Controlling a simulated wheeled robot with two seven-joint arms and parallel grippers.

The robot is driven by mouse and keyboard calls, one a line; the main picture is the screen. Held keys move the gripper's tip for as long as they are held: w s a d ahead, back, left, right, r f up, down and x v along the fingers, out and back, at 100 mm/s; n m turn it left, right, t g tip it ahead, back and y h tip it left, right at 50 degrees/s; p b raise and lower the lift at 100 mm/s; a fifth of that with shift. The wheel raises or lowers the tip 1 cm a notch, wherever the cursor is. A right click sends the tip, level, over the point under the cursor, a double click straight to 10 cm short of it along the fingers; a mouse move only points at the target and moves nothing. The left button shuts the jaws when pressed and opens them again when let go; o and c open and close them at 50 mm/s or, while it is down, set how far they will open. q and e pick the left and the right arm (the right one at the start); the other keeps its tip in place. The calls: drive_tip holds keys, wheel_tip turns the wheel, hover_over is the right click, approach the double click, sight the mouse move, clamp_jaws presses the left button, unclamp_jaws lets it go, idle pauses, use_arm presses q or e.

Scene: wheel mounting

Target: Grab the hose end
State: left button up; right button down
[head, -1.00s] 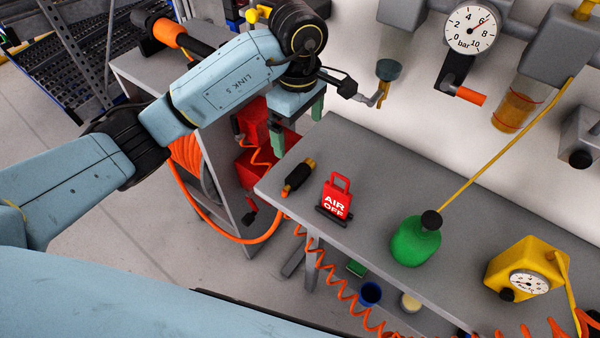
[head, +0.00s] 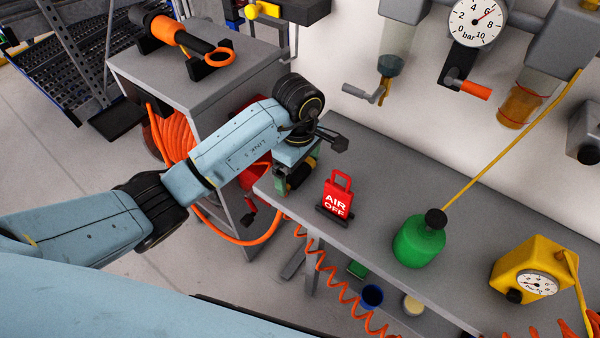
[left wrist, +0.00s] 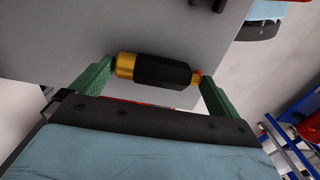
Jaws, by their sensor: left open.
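The hose end (head: 297,178) is a black coupling with brass ends. It lies at the left corner of the grey bench (head: 370,190), partly hidden by my left gripper in the head view. My left gripper (head: 298,170) is open, its green fingers pointing down over the hose end. In the left wrist view the hose end (left wrist: 158,71) shows between the open fingertips (left wrist: 157,75), its length running from one finger towards the other. I cannot tell whether the fingers touch it. My right gripper is not in view.
A red "AIR OFF" sign (head: 337,196) stands just right of the hose end. A green bottle (head: 418,242) and a yellow gauge box (head: 527,267) stand further right. An orange coiled hose (head: 335,280) hangs below the bench edge. A grey cabinet (head: 200,85) stands left of the bench.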

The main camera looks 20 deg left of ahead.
use_arm(q)
drive_tip(key=c, duration=0.8)
